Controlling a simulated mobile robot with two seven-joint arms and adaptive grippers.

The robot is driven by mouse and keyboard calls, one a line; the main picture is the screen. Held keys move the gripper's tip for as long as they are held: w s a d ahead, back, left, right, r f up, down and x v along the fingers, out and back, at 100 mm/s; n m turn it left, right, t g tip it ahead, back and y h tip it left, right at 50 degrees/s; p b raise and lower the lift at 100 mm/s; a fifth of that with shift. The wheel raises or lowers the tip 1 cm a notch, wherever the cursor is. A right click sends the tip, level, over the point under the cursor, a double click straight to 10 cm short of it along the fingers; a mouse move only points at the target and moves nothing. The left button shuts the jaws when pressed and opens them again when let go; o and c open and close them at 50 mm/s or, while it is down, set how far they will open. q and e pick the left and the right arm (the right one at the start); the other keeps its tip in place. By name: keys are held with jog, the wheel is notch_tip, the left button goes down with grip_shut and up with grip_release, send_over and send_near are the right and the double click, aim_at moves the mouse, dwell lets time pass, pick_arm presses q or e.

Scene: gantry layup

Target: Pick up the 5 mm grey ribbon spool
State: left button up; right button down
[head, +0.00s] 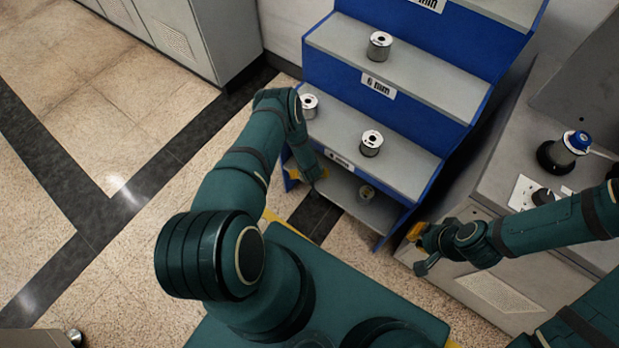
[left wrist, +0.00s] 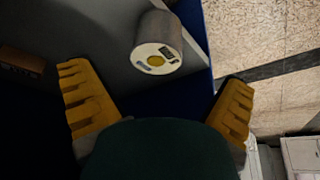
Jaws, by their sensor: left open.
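A blue stepped rack with grey shelves (head: 400,75) holds several small spools. On the shelf with a partly hidden label (head: 339,159) sit a spool (head: 371,143) and another spool (head: 309,105) beside my left arm.
A higher shelf carries a "6 mm" label (head: 379,87) and one spool (head: 379,45). A blue-topped device (head: 566,150) stands on the cabinet. Open floor lies left.

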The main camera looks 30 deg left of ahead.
pick_arm(q)
jog(key=shift+x, duration=1.05)
jog(key=b+x, duration=0.3)
jog(key=x, duration=0.2)
jog(key=shift+d, duration=0.15)
jog(key=shift+r, duration=0.1)
jog(key=shift+w, duration=0.1)
jog(key=c, duration=1.3)
